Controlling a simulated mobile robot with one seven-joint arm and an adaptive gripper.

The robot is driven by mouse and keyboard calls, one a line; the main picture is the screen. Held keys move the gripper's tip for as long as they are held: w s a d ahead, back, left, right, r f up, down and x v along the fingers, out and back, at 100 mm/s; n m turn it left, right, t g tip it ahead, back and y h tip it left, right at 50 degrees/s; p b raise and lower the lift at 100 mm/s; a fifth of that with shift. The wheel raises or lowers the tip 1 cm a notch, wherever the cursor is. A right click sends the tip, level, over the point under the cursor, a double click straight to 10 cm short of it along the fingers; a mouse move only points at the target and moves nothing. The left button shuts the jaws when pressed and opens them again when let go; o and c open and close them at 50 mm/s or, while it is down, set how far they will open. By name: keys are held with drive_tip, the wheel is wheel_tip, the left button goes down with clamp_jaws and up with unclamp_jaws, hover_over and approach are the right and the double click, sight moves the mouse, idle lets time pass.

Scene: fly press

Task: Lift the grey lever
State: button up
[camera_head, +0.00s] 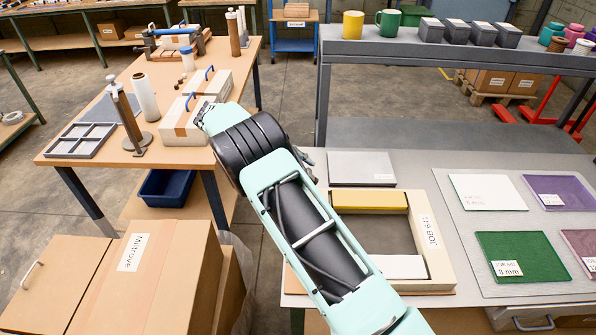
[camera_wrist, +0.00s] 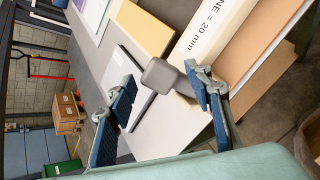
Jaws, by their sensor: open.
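My gripper (camera_wrist: 163,101) is open, with one blue-padded finger on each side of the lever. The knob lies between the fingers, closer to the right one in the picture; a gap shows on its left, and I cannot tell whether it touches the right finger. The foot of the lever is unclear. In the head view my arm covers the lever and nearly all of my gripper.
In the head view, a grey-topped bench on the right holds a tray marked JOB 611 (camera_head: 443,262), a yellow block (camera_head: 368,200) and a green plate (camera_head: 515,257). A wooden bench (camera_head: 85,110) stands at the left. Cardboard boxes (camera_head: 140,283) stand lower left.

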drive_tip(key=shift+a, duration=0.1)
drive_tip(key=v, duration=0.7)
drive_tip(key=shift+a+r, duration=0.1)
drive_tip(key=shift+r, duration=0.05)
idle(0.4)
